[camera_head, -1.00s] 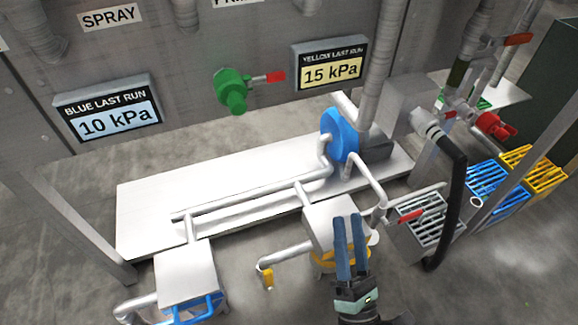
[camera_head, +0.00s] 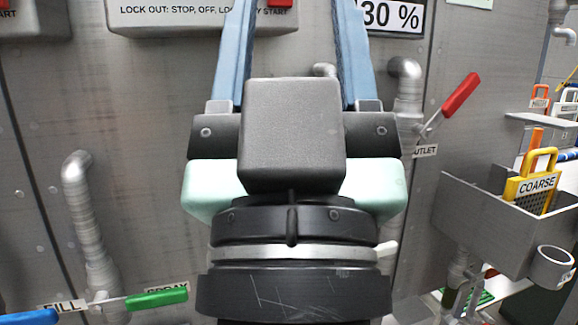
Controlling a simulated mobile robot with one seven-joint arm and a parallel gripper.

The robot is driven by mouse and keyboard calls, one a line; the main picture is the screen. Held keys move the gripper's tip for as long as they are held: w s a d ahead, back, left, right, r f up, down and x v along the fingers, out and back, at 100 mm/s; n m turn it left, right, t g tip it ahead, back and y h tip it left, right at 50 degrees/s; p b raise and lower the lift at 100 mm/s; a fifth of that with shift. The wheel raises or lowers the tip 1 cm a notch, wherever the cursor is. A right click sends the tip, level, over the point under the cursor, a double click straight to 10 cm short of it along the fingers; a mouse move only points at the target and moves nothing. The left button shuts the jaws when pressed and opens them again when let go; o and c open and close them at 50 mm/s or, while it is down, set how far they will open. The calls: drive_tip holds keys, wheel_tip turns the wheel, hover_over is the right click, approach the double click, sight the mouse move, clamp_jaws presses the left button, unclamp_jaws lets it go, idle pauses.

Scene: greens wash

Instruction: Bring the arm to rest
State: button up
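My gripper (camera_head: 294,20) fills the middle of the head view, close to the camera, with its two blue fingers pointing up. The fingertips run out of the top of the picture. My wrist, dark with a pale ring, hides the lower middle of the panel.
A red-handled outlet valve (camera_head: 450,106) is right of my gripper. Further right are a grey bin (camera_head: 480,215) holding a yellow tag marked COARSE (camera_head: 532,184), and a tape roll (camera_head: 553,267). A green handle (camera_head: 157,299) and a blue handle (camera_head: 28,317) are at lower left.

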wheel_tip(320, 180, up, 38)
drive_tip(key=p, duration=3.6)
drive_tip(key=shift+s+a+r+p, duration=0.2)
drive_tip(key=shift+r+p, duration=0.05)
drive_tip(key=shift+p, duration=0.1)
